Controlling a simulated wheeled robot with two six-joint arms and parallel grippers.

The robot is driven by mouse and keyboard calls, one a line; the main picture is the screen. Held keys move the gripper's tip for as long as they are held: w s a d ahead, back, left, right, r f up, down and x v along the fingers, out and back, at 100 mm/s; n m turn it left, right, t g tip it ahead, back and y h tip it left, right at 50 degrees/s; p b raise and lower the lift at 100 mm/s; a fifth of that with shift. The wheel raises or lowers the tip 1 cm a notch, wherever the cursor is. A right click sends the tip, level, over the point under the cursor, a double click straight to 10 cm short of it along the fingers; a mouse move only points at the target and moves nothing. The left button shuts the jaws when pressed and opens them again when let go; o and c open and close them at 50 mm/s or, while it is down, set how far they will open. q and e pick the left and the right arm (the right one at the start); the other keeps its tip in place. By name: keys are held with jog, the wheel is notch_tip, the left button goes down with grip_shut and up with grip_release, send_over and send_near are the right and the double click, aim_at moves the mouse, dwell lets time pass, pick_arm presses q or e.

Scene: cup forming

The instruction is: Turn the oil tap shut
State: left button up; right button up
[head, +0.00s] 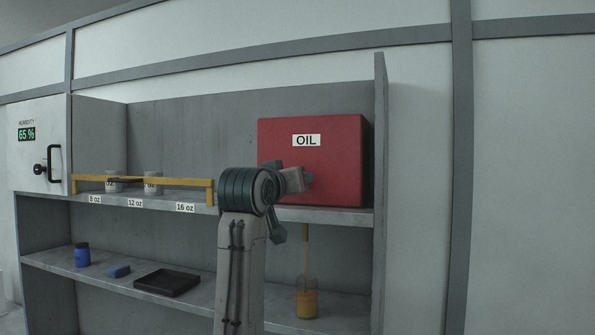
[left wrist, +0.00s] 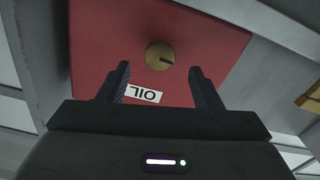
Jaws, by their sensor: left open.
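The red oil box (head: 340,150) with its OIL label stands on the upper shelf. In the left wrist view the box (left wrist: 100,35) appears upside down, with a round brass tap knob (left wrist: 153,50) bearing a dark mark that points to the right of the picture. My left gripper (left wrist: 160,68) is open, its two fingers on either side of the knob's line and apart from it. In the head view my arm hides the knob and most of the gripper. A thin amber column (head: 305,250) runs down below the box into a glass beaker (head: 306,301) holding amber liquid. My right gripper is out of view.
A yellow rail (head: 180,181) and white cups (head: 152,183) are left on the upper shelf. The lower shelf holds a blue bottle (head: 82,255), a blue block (head: 117,270) and a dark tray (head: 167,282). An upright panel (head: 380,170) stands close right of the box.

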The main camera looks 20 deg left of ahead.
pick_arm(q)
jog(key=w+p, duration=0.2)
jog(key=w, duration=0.2)
jog(key=shift+w+d, duration=0.1)
jog(key=shift+w, duration=0.3)
jog(key=c, duration=1)
